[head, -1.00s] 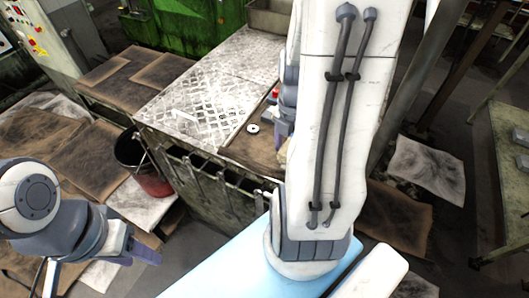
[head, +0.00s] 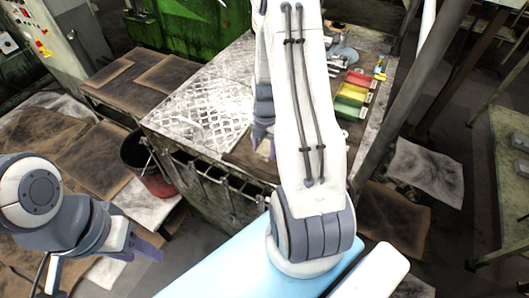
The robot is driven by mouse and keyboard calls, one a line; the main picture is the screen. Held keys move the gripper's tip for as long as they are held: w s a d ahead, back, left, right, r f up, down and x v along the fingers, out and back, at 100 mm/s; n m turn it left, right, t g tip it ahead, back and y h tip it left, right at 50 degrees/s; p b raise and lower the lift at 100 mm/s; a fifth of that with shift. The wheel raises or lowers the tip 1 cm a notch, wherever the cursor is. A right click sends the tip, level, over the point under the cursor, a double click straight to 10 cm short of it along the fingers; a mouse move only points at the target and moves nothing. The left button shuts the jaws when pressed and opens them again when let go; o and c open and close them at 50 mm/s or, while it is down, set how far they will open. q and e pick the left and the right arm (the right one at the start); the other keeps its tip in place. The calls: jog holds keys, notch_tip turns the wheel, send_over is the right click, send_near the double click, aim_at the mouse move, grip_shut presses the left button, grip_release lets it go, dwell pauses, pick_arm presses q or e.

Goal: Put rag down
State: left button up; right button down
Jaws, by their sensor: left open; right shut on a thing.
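My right gripper (head: 263,135) is over the workbench (head: 213,107), at the left edge of my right arm. It is shut on the rag, but the arm hides most of this spot and only a small pale bit shows near the fingertips. I cannot tell whether the rag touches the bench top. My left gripper (head: 147,248) is at the lower left, open and empty, well away from the bench.
Red, yellow and green bins (head: 353,95) stand on the bench's right side, behind my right arm. A dark bucket (head: 147,165) with a red lower part stands left of the bench. The patterned metal plate on the bench's left is clear.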

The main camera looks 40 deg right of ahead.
aim_at(265, 150)
notch_tip(265, 150, down, 3)
jog(key=shift+f+p, duration=0.1)
jog(key=shift+p, duration=0.6)
jog(key=shift+f, duration=0.25)
jog(key=shift+f, duration=0.1)
jog(key=shift+f+b, duration=0.15)
jog(key=shift+b, duration=0.15)
jog(key=shift+c, duration=0.6)
grip_release()
